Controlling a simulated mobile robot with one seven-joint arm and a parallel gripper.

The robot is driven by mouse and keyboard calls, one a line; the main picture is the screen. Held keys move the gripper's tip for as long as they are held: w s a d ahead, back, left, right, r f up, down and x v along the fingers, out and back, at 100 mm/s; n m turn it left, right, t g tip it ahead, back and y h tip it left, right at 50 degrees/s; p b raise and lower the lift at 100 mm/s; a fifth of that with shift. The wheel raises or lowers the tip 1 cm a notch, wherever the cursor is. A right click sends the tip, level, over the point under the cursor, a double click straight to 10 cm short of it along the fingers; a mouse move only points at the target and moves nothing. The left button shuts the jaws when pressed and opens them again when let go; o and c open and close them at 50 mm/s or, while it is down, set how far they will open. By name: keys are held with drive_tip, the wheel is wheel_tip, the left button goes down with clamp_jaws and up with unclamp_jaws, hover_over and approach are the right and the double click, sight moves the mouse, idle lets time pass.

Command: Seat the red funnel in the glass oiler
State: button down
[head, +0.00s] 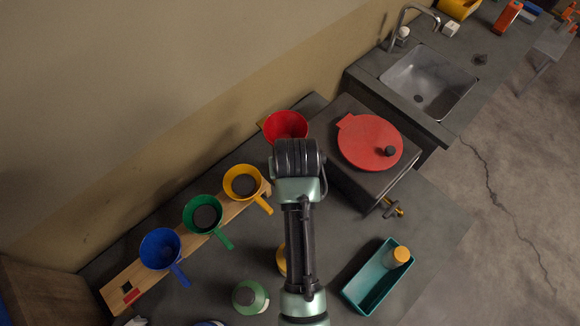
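The red funnel (285,125) is in the head view, above and left of the end of my visible arm, near the wall. Its wide mouth faces up. Its lower part is hidden, so I cannot tell what it rests on or whether anything holds it. My arm covers the middle of the bench, and my gripper does not show. I cannot make out the glass oiler for certain. A green and white bottle (250,297) stands left of my arm. A yellow thing (281,260) is mostly hidden behind the arm.
A wooden rack (117,290) holds blue (160,248), green (203,214) and yellow (242,182) funnels; its left end, with a red mark, is empty. A red round lid (370,143) lies on a dark box. A teal tray (369,287) holds an orange-topped container. A sink (428,85) is beyond.

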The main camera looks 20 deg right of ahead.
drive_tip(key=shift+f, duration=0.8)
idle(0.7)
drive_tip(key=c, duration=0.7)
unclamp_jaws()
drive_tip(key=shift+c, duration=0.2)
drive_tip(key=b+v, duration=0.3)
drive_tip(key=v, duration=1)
